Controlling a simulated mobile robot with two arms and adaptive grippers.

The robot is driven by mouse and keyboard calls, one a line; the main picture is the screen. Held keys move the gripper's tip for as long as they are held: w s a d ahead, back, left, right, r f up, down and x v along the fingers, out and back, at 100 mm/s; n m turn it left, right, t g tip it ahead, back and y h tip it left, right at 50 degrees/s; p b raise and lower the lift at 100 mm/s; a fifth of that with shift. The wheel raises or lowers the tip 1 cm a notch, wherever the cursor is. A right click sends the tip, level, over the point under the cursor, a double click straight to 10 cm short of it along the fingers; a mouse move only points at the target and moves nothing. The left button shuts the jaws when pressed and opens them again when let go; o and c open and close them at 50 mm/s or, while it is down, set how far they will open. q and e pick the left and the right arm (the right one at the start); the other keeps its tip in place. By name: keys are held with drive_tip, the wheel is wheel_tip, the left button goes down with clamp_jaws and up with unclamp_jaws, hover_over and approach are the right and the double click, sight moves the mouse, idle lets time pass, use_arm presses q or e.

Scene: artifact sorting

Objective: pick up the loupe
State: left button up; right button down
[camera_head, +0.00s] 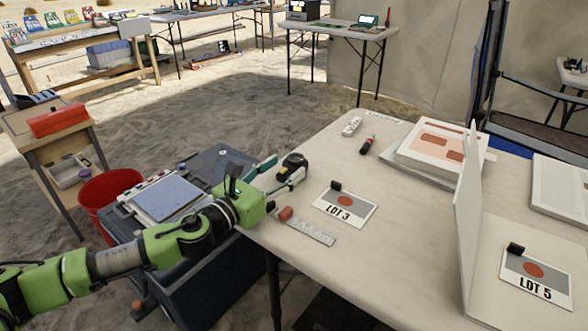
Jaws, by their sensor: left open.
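I cannot clearly make out which small thing is the loupe. A small black piece (336,186) lies at the top edge of the LOT 3 card (345,206), and a similar black piece (516,248) lies on the LOT 5 card (536,278). A dark, red-ended tool (367,145) lies farther back on the table. My left gripper (293,181) reaches over the table's left edge, left of the LOT 3 card and close to a black tape measure (292,164). It is open and holds nothing that I can see. My right gripper is out of view.
A ruler (310,229) and a small red piece (286,213) lie just below my left gripper. An upright white divider (467,220) separates the LOT cards. A red bucket (108,190) is at left. The tabletop's front middle is clear.

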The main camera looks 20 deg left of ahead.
sight(290, 161)
use_arm(q)
drive_tip(key=x, duration=0.5)
drive_tip(key=shift+w+a, duration=0.1)
drive_tip(key=shift+w, duration=0.05)
drive_tip(key=c, duration=0.9)
drive_tip(key=shift+r, duration=0.25)
